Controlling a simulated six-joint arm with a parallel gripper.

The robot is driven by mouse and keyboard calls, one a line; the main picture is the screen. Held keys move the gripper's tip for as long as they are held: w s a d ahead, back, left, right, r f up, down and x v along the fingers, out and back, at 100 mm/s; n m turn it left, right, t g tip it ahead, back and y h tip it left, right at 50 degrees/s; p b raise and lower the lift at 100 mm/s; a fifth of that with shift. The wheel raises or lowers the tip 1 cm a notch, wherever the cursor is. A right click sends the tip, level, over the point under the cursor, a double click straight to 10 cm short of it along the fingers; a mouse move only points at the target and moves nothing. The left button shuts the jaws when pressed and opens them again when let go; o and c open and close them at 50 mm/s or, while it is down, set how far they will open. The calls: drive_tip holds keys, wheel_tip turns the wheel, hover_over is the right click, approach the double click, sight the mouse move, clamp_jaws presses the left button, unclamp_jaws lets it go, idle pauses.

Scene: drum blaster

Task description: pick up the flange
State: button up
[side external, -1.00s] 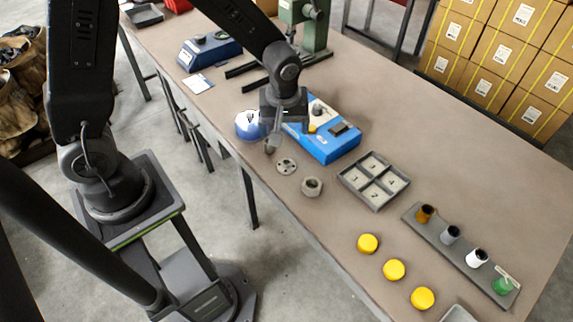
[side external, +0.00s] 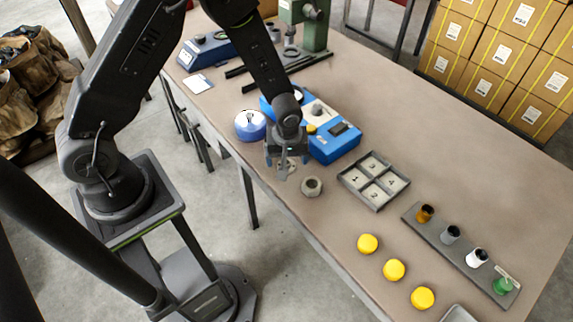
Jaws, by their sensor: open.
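The flange (side external: 291,166) is a small flat grey disc lying on the table near its front edge. My gripper (side external: 284,168) points down in front of it or above it and hides much of it. The jaws are open, with nothing seen between them. I cannot tell the exact height of the fingertips over the flange.
A grey nut-like ring (side external: 311,187) stands close to the right. A blue device (side external: 330,146) is just behind, and a round blue and white object (side external: 250,125) is to the left. A numbered four-compartment tray (side external: 374,181) and yellow discs (side external: 394,270) lie farther right.

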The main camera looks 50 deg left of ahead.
drive_tip(key=shift+a+f, duration=0.1)
drive_tip(key=shift+f, duration=0.8)
drive_tip(key=c, duration=1.1)
